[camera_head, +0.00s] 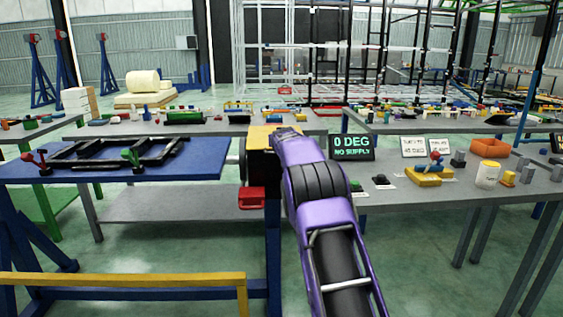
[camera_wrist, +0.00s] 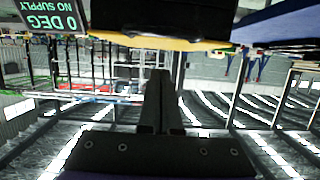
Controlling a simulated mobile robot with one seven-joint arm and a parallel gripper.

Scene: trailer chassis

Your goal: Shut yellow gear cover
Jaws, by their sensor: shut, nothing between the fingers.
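The yellow gear cover (camera_head: 261,137) sits on top of a black gear housing (camera_head: 258,165) at the right end of the blue bench. Its right part is hidden behind my purple arm. In the upside-down wrist view, the cover shows as a yellow edge (camera_wrist: 185,44) along the dark housing (camera_wrist: 160,18). I cannot tell how far the cover is open. My gripper (camera_wrist: 161,74) has its two dark fingers together, empty, with the tips close to the yellow edge in the picture; contact cannot be told. In the head view its fingers are hidden by the arm.
A black trailer frame (camera_head: 120,152) lies on the blue bench (camera_head: 60,169). A red block (camera_head: 251,198) hangs below the housing. A "0 DEG NO SUPPLY" display (camera_head: 352,147) stands right of my arm, on a grey table (camera_head: 450,190) with small parts. A yellow rail (camera_head: 120,280) crosses the lower left.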

